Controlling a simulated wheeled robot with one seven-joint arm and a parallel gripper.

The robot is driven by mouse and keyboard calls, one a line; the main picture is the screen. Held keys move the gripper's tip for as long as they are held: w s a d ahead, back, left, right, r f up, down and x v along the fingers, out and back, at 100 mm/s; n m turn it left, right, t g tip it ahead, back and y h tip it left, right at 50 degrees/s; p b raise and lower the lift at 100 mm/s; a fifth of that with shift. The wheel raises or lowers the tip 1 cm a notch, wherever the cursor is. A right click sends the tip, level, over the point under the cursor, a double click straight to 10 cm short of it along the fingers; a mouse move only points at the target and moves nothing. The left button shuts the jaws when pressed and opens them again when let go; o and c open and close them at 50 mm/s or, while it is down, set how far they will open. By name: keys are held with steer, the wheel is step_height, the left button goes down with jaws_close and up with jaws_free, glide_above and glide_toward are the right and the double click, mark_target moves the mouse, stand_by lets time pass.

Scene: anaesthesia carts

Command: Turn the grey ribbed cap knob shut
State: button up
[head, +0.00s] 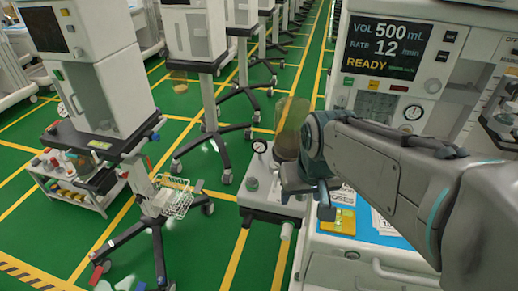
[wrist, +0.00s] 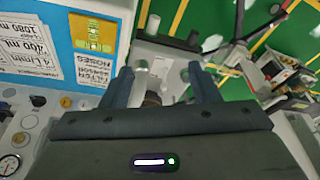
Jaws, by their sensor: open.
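My gripper (wrist: 163,85) is open, with its two blue-grey fingers apart in the wrist view. In the head view my gripper (head: 320,208) is over the right side of the white absorber block (head: 262,200). A short grey round part (wrist: 152,98), which looks like the ribbed cap knob, shows between the fingers near the palm, partly hidden by the gripper body. I cannot make out its ribs or whether the fingers touch it. A pale cylinder (wrist: 141,76) stands beside the left finger; a similar one (head: 286,230) shows at the block's front.
A clear canister (head: 291,125) and a round gauge (head: 259,146) stand on the block. The machine screen (head: 386,45) reads READY. A yellow panel (head: 342,220) lies on the blue worktop.

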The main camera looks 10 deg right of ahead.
steer(key=w+f+b, duration=0.2)
steer(key=w, duration=1.1)
steer(key=t+b, duration=0.1)
steer(key=b, duration=0.1)
glide_toward(274, 165)
steer(key=x, duration=0.8)
steer(key=shift+w+f+p, duration=0.1)
steer(key=shift+f+p, duration=0.2)
steer(key=c, duration=1)
